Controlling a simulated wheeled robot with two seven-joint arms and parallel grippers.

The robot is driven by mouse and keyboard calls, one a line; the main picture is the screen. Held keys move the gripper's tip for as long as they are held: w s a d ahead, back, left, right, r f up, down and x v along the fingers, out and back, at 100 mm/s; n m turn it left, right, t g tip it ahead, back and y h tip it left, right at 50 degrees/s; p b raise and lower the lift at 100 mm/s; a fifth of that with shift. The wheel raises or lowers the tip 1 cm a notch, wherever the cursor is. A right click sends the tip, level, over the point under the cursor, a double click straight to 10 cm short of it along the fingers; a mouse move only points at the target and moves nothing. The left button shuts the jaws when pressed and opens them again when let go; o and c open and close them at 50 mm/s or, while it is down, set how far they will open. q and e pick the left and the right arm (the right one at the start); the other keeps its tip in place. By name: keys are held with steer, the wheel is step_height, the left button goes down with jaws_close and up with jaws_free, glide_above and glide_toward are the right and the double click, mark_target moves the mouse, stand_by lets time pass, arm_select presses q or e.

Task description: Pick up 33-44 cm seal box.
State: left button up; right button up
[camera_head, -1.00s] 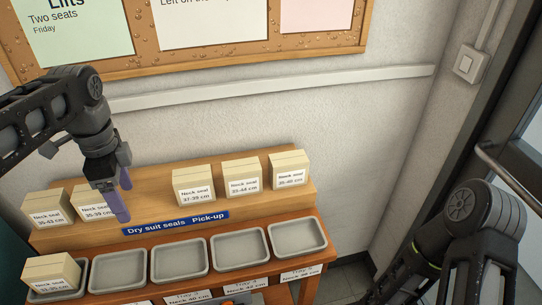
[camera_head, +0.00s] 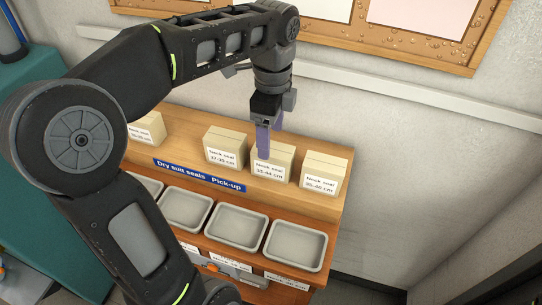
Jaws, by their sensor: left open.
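The 33-44 cm neck seal box (camera_head: 272,165) is a cream carton with a white label, standing on the wooden shelf (camera_head: 185,143) between two other boxes. My left gripper (camera_head: 269,148) points down at this box, with its purple fingers overlapping the box's top and upper front in the camera_head view. The fingers are open. I cannot tell whether they touch the box, and they hide part of its top. My right gripper is out of view.
A 37-39 cm box (camera_head: 225,149) stands close on the left and a 40-ish cm box (camera_head: 324,176) on the right. Grey trays (camera_head: 237,226) line the lower shelf in front. A wall with a pale rail (camera_head: 400,88) rises behind.

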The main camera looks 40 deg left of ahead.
mark_target(272, 158)
arm_select(q)
steer(key=shift+d+f, duration=0.15)
steer(key=shift+f, duration=0.05)
steer(key=shift+w+f, duration=0.1)
steer(key=shift+f, duration=1)
steer(key=shift+d+f+p, duration=0.1)
steer(key=shift+f+p, duration=0.35)
steer(key=shift+f, duration=2.15)
steer(key=c, duration=1.5)
steer(key=shift+c, duration=0.2)
step_height(272, 158, up, 10)
steer(key=shift+r, duration=0.1)
